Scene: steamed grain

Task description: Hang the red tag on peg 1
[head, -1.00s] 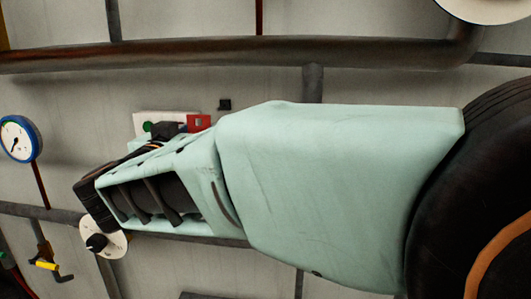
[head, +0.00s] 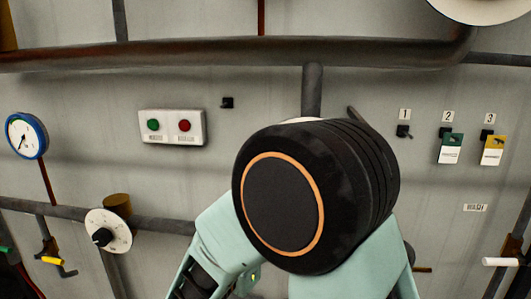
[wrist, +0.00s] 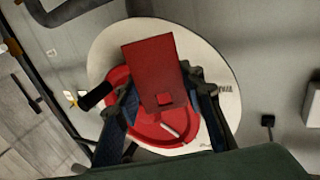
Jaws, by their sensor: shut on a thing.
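The red tag (wrist: 150,65) is in my gripper (wrist: 162,100) in the wrist view. Green (head: 450,148) and yellow (head: 492,150) tags hang under labels 2 and 3.
Behind the tag in the wrist view is a red round part (wrist: 185,138) before a pale disc (wrist: 105,48). In the head view, a button box (head: 172,127) and another bare peg (head: 227,102) are left of my arm. A thick pipe (head: 200,52) runs above.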

